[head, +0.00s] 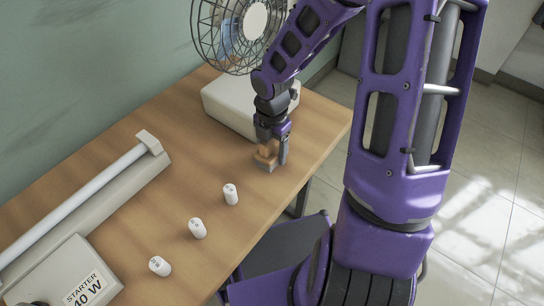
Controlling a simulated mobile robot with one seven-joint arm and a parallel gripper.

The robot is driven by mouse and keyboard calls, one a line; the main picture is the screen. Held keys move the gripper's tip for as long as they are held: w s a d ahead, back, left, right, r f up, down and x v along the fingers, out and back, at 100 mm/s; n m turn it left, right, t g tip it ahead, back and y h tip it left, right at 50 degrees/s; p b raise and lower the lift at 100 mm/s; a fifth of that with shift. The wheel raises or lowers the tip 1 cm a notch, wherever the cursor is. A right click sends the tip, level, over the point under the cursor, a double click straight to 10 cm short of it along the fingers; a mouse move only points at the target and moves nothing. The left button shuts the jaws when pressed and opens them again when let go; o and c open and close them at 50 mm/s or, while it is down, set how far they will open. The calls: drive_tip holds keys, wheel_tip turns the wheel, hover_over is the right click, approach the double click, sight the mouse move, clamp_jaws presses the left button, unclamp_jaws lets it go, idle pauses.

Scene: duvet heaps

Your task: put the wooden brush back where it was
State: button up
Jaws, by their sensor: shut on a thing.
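My gripper (269,159) points down and is shut on the brush. The brush is at or just above the table top; I cannot tell whether it touches. Part of the brush is hidden by the fingers.
The wooden table (170,178) carries several items. A cream box (222,104) and a wire fan (232,30) are behind my gripper. A tube fixture (90,200) and a starter box (60,278) lie at left.

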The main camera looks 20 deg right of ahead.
wheel_tip(320, 180, down, 2)
drive_tip(key=o, duration=1.4)
drive_tip(key=shift+o, duration=0.2)
wheel_tip(320, 180, up, 10)
drive_tip(key=p, duration=0.4)
drive_tip(key=shift+r, duration=1.1)
